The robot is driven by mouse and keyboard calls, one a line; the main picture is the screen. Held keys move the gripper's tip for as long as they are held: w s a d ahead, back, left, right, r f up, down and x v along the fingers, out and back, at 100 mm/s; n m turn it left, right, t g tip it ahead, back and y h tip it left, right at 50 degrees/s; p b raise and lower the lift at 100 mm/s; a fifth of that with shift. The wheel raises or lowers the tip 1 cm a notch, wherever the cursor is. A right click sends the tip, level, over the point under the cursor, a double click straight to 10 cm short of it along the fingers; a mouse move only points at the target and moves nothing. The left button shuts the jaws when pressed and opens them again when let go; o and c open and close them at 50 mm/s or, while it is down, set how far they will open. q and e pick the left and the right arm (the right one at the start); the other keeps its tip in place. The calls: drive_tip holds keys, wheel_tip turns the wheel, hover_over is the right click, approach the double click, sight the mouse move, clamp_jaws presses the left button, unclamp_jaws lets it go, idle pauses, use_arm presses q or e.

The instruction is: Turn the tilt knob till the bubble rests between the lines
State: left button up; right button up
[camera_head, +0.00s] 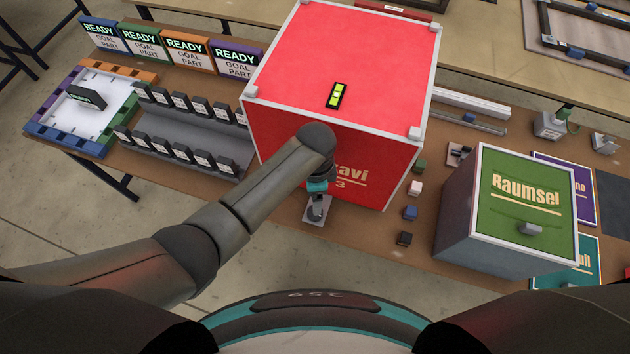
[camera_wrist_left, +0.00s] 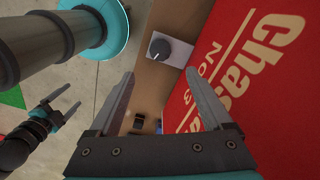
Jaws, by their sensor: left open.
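A small black level with a yellow-green vial (camera_head: 337,95) sits on top of the large red box (camera_head: 385,45). The bubble's place against the lines is too small to tell. The grey tilt knob (camera_wrist_left: 160,49) stands on a pale plate at the table's front edge, beside the red box; it also shows in the head view (camera_head: 316,211). My left gripper (camera_wrist_left: 159,74) is open and empty, its fingertips apart on either side of the line to the knob, not touching it. My right gripper (camera_wrist_left: 73,103) shows in the left wrist view with its fingers apart and empty.
A grey box with a green Raumsel lid (camera_head: 515,190) stands right of the red box. Several small blocks, including a blue one (camera_head: 410,213), lie between them. A grey rack (camera_head: 185,130) of black pieces stands left.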

use_arm(q)
drive_tip(key=shift+r, duration=1.35)
